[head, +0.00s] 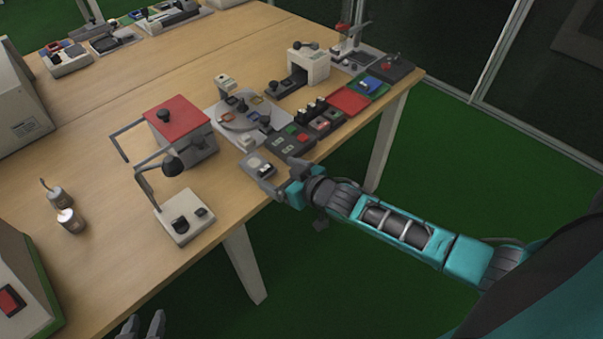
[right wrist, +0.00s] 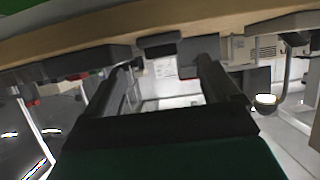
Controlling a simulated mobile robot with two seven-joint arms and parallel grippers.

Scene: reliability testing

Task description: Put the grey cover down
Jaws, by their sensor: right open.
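A small grey unit (head: 254,160) with a pale round top and a dark block lies at the table's front edge in the head view. I cannot tell for sure whether any part of it is the grey cover. My right gripper (head: 284,185) is just in front of it at the edge, with its fingers apart. In the right wrist view the fingers (right wrist: 165,85) are spread, with a dark block (right wrist: 160,46) and a grey piece (right wrist: 193,52) beyond and between them; no hold is visible. My left gripper (head: 142,326) is at the bottom of the head view, its two fingers apart and nothing between them.
A box with a red lid (head: 177,118) and a lamp stand on a white base (head: 184,216) are to the left. Bare wood (head: 110,250) lies at front left.

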